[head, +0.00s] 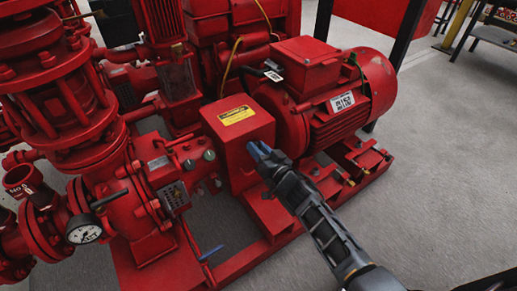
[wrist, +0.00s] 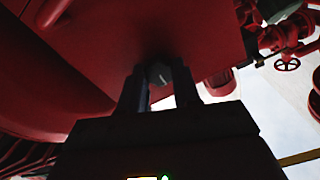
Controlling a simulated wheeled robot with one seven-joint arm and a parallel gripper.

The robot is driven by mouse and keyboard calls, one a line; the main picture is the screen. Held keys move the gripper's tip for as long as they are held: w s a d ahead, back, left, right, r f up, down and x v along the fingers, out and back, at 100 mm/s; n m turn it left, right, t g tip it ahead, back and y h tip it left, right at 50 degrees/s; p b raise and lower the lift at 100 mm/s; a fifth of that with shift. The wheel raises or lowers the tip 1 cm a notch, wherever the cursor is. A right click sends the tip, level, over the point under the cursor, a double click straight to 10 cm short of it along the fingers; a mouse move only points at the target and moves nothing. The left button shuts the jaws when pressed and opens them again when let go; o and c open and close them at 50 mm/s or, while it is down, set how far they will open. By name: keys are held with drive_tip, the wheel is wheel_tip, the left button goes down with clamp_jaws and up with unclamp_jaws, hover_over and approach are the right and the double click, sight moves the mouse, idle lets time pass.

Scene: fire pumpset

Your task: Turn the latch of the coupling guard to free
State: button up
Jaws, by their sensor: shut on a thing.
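The coupling guard (head: 238,140) is a red box with a yellow label on its top, between the pump and the red motor. My gripper (head: 259,149) is at the guard's lower right face, its blue fingertips against or very near it. In the wrist view my gripper (wrist: 160,88) shows two dark fingers on either side of a small dark grey knob, the latch (wrist: 160,73), at the underside edge of a red surface. The fingers are shut on the latch. A faint light mark shows on it. In the head view the latch is hidden behind the fingers.
The red motor (head: 345,95) stands right of the guard, close to my arm. The pump with a pressure gauge (head: 84,229) stands left. Grey floor (head: 440,150) at the right is open.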

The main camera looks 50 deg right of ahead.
drive_tip(key=shift+n, duration=0.3)
drive_tip(key=n, duration=0.3)
drive_tip(key=shift+a+n, duration=0.1)
drive_tip(key=shift+n, duration=0.2)
drive_tip(key=n, duration=0.4)
drive_tip(key=shift+f, duration=0.1)
drive_tip(key=n+b, duration=0.1)
drive_tip(key=n, duration=0.4)
drive_tip(key=shift+a+f+n, duration=0.1)
drive_tip(key=shift+a+n, duration=0.05)
drive_tip(key=shift+n, duration=0.25)
drive_tip(key=shift+n+b, duration=0.75)
drive_tip(key=shift+n, duration=1.25)
drive_tip(key=o, duration=1)
drive_tip(key=shift+o, duration=0.2)
